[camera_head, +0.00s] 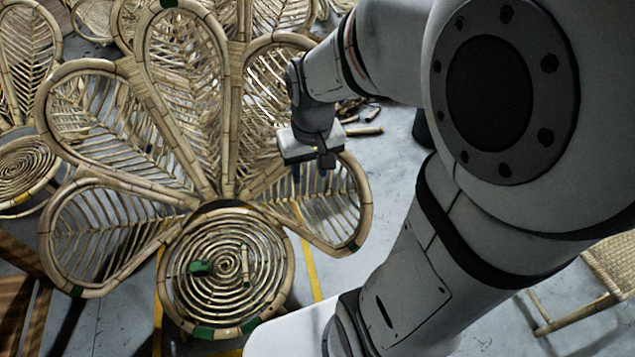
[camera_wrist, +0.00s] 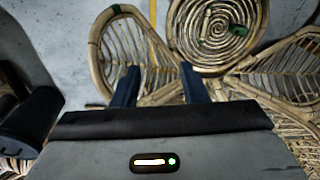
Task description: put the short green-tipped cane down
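A short pale cane (camera_head: 245,265) lies on the round spiral seat (camera_head: 228,312) of the rattan chair, right of the spiral's centre. Any green on its tip is too small to tell. It also shows faintly in the wrist view (camera_wrist: 207,18). A small green object (camera_head: 201,267) lies left of it on the seat, and shows in the wrist view (camera_wrist: 240,30). My gripper (camera_head: 311,166) is above the chair's right petal, up and right of the cane. In the wrist view my gripper (camera_wrist: 160,80) has its dark fingers wide apart with nothing between them.
The chair's petal-shaped back loops (camera_head: 105,180) fan out around the seat, with green bands on some rims. Loose cane pieces (camera_head: 365,130) lie on the floor behind my gripper. A stool (camera_head: 612,265) stands at the right. Yellow floor lines (camera_head: 310,265) cross the grey floor.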

